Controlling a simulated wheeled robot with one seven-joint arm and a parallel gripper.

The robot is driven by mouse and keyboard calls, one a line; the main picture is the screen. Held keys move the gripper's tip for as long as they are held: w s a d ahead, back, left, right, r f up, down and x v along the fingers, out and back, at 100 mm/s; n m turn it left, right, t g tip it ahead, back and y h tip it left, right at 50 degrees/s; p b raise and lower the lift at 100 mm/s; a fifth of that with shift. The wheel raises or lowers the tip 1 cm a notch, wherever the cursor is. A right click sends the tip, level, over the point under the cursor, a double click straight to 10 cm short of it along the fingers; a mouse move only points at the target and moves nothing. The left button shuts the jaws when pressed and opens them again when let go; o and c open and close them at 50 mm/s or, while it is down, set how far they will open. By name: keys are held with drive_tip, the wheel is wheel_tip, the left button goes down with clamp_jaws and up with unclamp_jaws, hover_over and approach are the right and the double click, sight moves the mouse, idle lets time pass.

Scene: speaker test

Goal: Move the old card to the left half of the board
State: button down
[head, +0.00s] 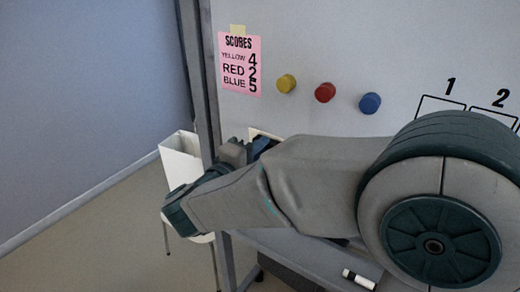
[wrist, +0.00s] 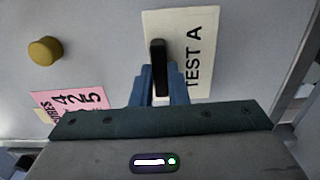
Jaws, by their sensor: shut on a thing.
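A cream card (wrist: 199,75) reading TEST A is in front of the white board (head: 320,35) in the wrist view. Only a pale edge of the card (head: 257,133) shows in the head view, near the board's left edge, below the score sheet. My gripper (wrist: 160,80) is at the card, with its blue fingers shut on an upright black piece (wrist: 158,55) at the card's face. It also shows partly in the head view (head: 255,146), where my arm hides most of it. I cannot tell whether the card touches the board. Whether this is the old card cannot be told.
A pink score sheet (head: 240,68) hangs at upper left. Yellow (head: 286,83), red (head: 325,92) and blue (head: 370,103) magnets run to its right. Boxes marked 1 and 2 (head: 490,106) are farther right. A marker (head: 358,279) lies low down. A white bin (head: 180,158) stands left.

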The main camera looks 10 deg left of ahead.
drive_tip(key=shift+w+d+p, duration=0.2)
drive_tip(key=shift+w+p, duration=0.1)
drive_tip(key=shift+w, duration=0.25)
idle(0.8)
drive_tip(key=c, duration=0.9)
unclamp_jaws()
drive_tip(key=shift+c, duration=0.2)
drive_tip(key=p+v, duration=0.1)
drive_tip(key=v, duration=0.6)
drive_tip(key=shift+p, duration=0.35)
drive_tip(key=shift+d, duration=0.1)
